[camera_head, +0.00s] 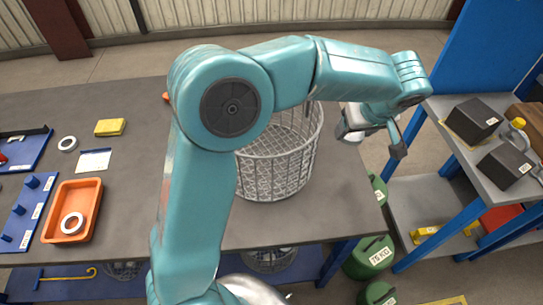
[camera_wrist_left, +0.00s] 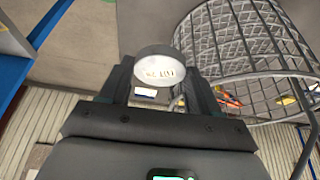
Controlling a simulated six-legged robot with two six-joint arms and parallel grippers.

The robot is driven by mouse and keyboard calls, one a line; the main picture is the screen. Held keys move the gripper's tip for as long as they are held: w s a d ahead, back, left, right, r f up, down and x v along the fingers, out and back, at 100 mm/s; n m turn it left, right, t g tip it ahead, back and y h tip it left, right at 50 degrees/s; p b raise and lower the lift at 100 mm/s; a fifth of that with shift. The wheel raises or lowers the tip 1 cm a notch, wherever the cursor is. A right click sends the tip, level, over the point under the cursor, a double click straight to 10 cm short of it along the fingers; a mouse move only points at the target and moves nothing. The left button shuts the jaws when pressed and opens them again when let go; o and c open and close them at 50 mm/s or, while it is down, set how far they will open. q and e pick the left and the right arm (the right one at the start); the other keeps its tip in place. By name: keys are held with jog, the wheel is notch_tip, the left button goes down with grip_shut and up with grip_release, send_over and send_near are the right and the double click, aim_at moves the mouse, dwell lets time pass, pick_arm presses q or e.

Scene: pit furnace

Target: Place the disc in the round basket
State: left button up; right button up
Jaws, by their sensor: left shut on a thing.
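The round wire basket (camera_head: 277,172) stands on the dark table, partly hidden behind my left arm. It also shows in the left wrist view (camera_wrist_left: 235,45), at the upper right. The disc (camera_wrist_left: 159,71) is pale and round with lettering on its face. It sits between the fingers of my left gripper (camera_wrist_left: 158,88), which is shut on it. In the head view the left gripper (camera_head: 385,137) is to the right of the basket, beyond the table's right edge and apart from the basket. The disc is hard to make out there. My right gripper is not in view.
An orange tray (camera_head: 88,187) with a white ring (camera_head: 72,222), a yellow block (camera_head: 110,127) and a blue peg board (camera_head: 27,212) lie at the table's left. A blue-framed shelf (camera_head: 446,120) with black blocks stands at right. Green weights (camera_head: 368,258) sit below, between them.

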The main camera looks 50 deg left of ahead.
pick_arm(q)
jog(key=s+a+n+g+b, duration=0.2)
jog(key=s+a+n+g, duration=0.25)
jog(key=a+n, duration=0.7)
jog(key=s+a+f+n+g+h+b, duration=0.1)
jog(key=s+a+f+n+g+b, duration=0.1)
jog(key=s+a+f+n+b, duration=0.5)
jog(key=shift+m, duration=0.25)
jog(key=s+f, duration=0.1)
jog(key=f, duration=0.2)
jog(key=s+f+p, duration=0.1)
jog(key=f, duration=0.3)
jog(key=s+f+p, duration=0.1)
jog(key=f, duration=0.2)
jog(key=shift+f, duration=0.6)
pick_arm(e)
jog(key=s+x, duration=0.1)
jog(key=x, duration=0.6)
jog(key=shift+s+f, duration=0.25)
pick_arm(q)
jog(key=shift+s, duration=0.1)
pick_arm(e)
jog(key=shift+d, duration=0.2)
